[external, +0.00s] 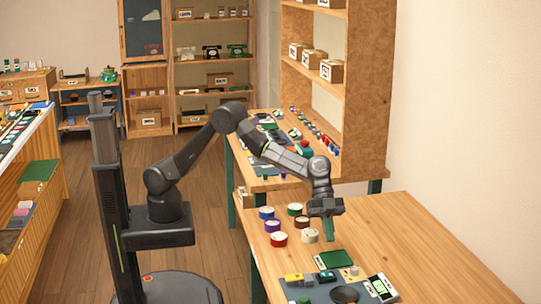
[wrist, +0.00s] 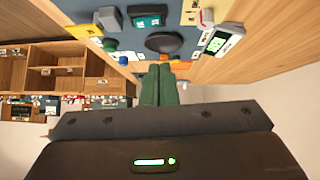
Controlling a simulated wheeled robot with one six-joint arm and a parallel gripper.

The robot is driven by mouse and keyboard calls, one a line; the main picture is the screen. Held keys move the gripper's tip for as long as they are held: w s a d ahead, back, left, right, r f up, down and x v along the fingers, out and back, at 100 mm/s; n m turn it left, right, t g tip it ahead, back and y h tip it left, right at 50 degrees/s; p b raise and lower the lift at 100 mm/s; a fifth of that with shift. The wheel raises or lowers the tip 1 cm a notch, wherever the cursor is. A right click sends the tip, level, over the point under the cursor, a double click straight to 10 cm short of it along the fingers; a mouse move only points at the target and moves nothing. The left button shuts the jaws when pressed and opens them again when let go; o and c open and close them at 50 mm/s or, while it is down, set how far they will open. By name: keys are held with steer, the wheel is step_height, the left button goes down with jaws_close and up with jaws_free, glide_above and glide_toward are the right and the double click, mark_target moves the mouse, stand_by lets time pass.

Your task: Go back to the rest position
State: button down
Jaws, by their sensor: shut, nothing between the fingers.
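My gripper (external: 328,228) hangs pointing down above the near wooden table (external: 420,228), its green fingers together and empty. In the wrist view the shut fingers (wrist: 160,72) point toward a dark mat (wrist: 185,8) on the table, which carries a black round part (wrist: 164,42), a teal device (wrist: 146,20) and a white device with a green screen (wrist: 217,40). In the external view the mat lies below and in front of the gripper. I cannot tell the exact height of the fingers above the table.
Coloured round containers, such as a red one (external: 279,239) and a white one (external: 310,236), stand left of the gripper. A tall wooden shelf (external: 358,100) stands behind. The table's right side is clear.

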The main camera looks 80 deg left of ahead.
steer(key=x, duration=0.5)
steer(key=shift+s+d+f+p, duration=0.1)
steer(key=shift+s+p, duration=0.2)
steer(key=f, duration=0.2)
steer(key=shift+s+d+f+b, duration=0.2)
steer(key=shift+s+f+b, duration=0.1)
steer(key=shift+b, duration=0.1)
steer(key=shift+s+f, duration=0.3)
steer(key=shift+f, duration=0.35)
